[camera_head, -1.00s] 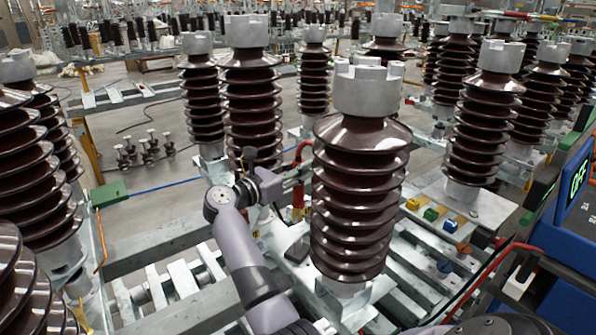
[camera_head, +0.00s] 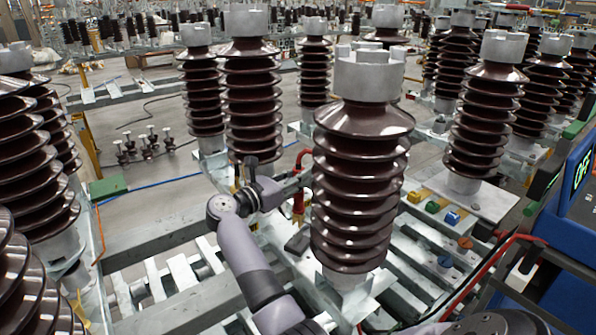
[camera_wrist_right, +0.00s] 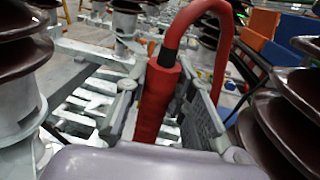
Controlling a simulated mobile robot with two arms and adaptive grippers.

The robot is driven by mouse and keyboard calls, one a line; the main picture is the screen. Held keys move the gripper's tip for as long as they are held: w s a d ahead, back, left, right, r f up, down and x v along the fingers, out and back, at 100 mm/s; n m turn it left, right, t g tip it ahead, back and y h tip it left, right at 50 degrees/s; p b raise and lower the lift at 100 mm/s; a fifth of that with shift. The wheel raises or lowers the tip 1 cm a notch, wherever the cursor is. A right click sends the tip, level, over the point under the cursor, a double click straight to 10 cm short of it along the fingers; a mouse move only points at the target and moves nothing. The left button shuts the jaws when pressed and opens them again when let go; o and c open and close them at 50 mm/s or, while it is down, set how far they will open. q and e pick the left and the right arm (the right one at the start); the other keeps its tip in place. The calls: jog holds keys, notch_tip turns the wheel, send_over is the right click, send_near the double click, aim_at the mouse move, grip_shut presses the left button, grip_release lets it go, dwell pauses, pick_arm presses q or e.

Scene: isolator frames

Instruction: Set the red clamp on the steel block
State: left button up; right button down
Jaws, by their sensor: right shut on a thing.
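The red clamp (camera_head: 299,203) hangs upright in my right gripper (camera_head: 294,183), left of the large front insulator. In the right wrist view the red clamp (camera_wrist_right: 153,105) stands between the two grey fingers (camera_wrist_right: 160,112), with a dark collar and a red cable looping from its top. The right gripper is shut on it. Pale steel beams and plates (camera_head: 165,234) lie below and around the clamp; I cannot tell which one is the steel block. The clamp's lower end is partly hidden, so contact is unclear. My left gripper is not in view.
The brown ribbed front insulator (camera_head: 362,190) stands close right of the gripper. Another insulator (camera_head: 254,110) stands behind. Small coloured clamps (camera_head: 432,206) sit on a steel plate (camera_head: 490,203) at right. A blue unit with a lit display (camera_head: 582,178) is at the right edge.

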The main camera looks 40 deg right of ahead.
jog(key=shift+f, duration=0.4)
jog(key=shift+b, duration=0.3)
jog(key=shift+a+b, duration=0.1)
jog(key=shift+b, duration=0.2)
dwell(0.9)
jog(key=shift+b, duration=0.45)
dwell(0.6)
jog(key=shift+b, duration=0.5)
